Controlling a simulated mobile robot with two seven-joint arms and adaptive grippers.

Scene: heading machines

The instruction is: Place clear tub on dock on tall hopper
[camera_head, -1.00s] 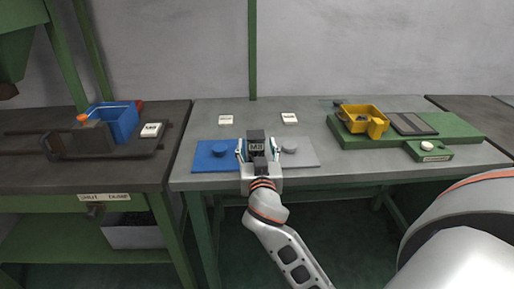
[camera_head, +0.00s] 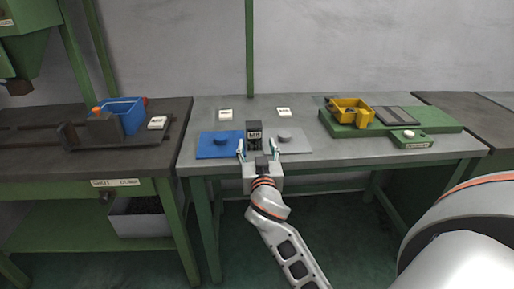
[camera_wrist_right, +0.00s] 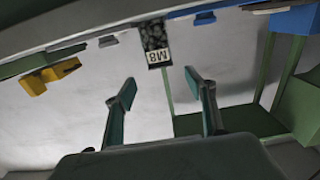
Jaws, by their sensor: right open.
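The tub (camera_head: 254,136) with dark contents and an M8 label stands upright on the middle table, between a blue plate (camera_head: 212,152) and a grey plate (camera_head: 296,147). It also shows in the right wrist view (camera_wrist_right: 155,42), upside down and beyond the fingertips. My right gripper (camera_head: 258,150) is open and empty, on the near side of the tub; its two spread fingers also show in the wrist view (camera_wrist_right: 160,88). A gap shows between fingertips and tub. I cannot tell which thing is the tall hopper or its dock. My left gripper is not in view.
A yellow bin (camera_head: 352,110) sits on a green base (camera_head: 440,122) at the right. A blue bin (camera_head: 122,114) stands on the dark left bench (camera_head: 60,165). White labels (camera_head: 225,114) lie behind the plates. The table's front strip is clear.

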